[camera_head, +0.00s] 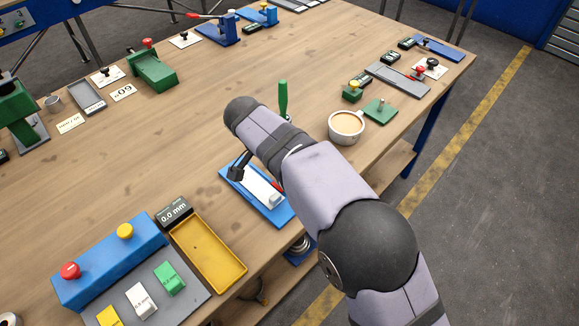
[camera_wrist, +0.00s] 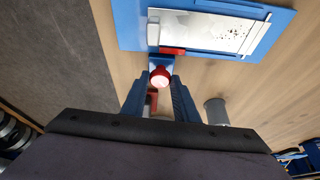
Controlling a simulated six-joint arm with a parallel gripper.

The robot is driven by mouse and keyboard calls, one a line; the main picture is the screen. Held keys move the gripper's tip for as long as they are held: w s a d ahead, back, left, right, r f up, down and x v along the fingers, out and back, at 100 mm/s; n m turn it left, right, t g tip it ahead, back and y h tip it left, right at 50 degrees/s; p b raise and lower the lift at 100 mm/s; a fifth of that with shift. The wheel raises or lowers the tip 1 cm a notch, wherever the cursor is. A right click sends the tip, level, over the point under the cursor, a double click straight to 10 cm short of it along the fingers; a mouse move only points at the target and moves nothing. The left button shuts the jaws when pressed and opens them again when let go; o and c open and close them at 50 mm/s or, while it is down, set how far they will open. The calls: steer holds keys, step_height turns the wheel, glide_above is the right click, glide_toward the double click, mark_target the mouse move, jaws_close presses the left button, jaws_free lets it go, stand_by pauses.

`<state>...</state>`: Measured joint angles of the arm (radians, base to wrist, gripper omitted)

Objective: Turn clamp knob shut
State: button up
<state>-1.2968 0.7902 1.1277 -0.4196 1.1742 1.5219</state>
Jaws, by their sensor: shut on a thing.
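The blue clamp fixture (camera_head: 282,217) sits near the table's front edge, partly hidden by my arm; it carries a pale plate (camera_head: 257,184). In the wrist view the fixture (camera_wrist: 130,28) is at the top, with the pale plate (camera_wrist: 205,32) and a red bar (camera_wrist: 173,51) along its near edge. The round red clamp knob (camera_wrist: 160,77) stands just below the bar. My gripper (camera_wrist: 161,81) is shut on the knob, one blue finger on each side. In the head view my arm hides the knob and fingers.
A coffee cup (camera_head: 346,127) and a green upright handle (camera_head: 283,98) stand close to my arm. A yellow tray (camera_head: 209,253), a display reading 0.0 mm (camera_head: 174,212) and a blue button box (camera_head: 110,262) lie to the left. The table's middle is mostly clear.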

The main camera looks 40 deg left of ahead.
steer(key=m+p, duration=0.1)
steer(key=m+h+p, duration=0.1)
steer(key=m+p, duration=0.2)
steer(key=shift+a+r+h, duration=0.2)
steer(key=shift+r+h, duration=0.05)
steer(key=shift+h, duration=0.05)
steer(key=m+g+p, duration=0.1)
steer(key=m+p, duration=0.1)
steer(key=shift+w+f+h+p, duration=0.1)
steer(key=shift+h+p, duration=0.2)
steer(key=shift+p, duration=0.05)
steer(key=shift+a+f+m, duration=0.1)
steer(key=shift+m, duration=0.3)
steer(key=o, duration=1)
steer(key=shift+o, duration=0.2)
